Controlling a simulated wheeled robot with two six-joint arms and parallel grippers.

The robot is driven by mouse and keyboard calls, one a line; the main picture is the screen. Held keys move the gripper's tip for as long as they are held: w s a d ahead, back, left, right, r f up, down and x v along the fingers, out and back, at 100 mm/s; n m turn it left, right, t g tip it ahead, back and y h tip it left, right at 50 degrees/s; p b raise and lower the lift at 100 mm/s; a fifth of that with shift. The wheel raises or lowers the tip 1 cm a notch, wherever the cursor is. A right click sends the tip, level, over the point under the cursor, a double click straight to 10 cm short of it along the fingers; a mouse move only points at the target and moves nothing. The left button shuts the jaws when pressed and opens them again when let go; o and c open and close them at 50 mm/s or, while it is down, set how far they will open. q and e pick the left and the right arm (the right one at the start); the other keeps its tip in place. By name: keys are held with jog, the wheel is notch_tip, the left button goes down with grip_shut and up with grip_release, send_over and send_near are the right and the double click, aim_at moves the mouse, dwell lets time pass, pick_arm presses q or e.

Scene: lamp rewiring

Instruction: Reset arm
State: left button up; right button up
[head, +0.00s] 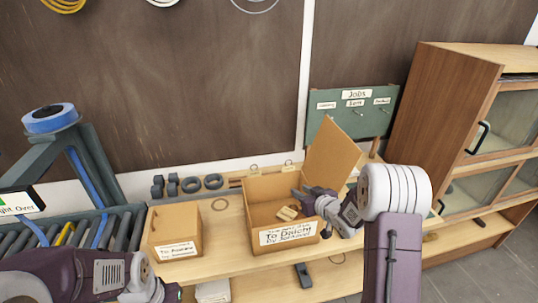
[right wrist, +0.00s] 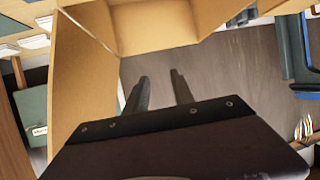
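My right gripper (head: 301,197) is at the right side of the open cardboard box labelled "To Daichi" (head: 288,235), close to its raised flap. In the right wrist view its two dark fingers (right wrist: 160,78) stand apart with nothing between them. A small tan item (head: 287,213) lies inside the box. My left gripper (head: 172,293) shows only in part at the bottom left edge, and its fingers are not clear.
A smaller cardboard box (head: 175,229) stands left on the wooden bench. Dark rings (head: 213,181) lie behind. A green job board (head: 352,109) and a wooden cabinet (head: 455,110) stand right. A roller conveyor (head: 28,238) is at left. Bare bench lies between the boxes.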

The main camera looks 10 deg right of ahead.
jog(key=s+a+r+b, duration=0.3)
jog(key=a+r, duration=0.2)
jog(key=a, duration=0.3)
jog(key=s+d+f+m+g+h, duration=0.1)
jog(key=s+f+g, duration=0.5)
jog(key=s, duration=0.7)
jog(key=s+d+f+m+g+h, duration=0.1)
jog(key=s+f+g, duration=0.4)
jog(key=s, duration=0.8)
notch_tip(320, 180, down, 2)
jog(key=shift+s+f+m+g+h, duration=0.15)
jog(key=shift+s+m+g+h, duration=0.25)
jog(key=shift+d, duration=0.15)
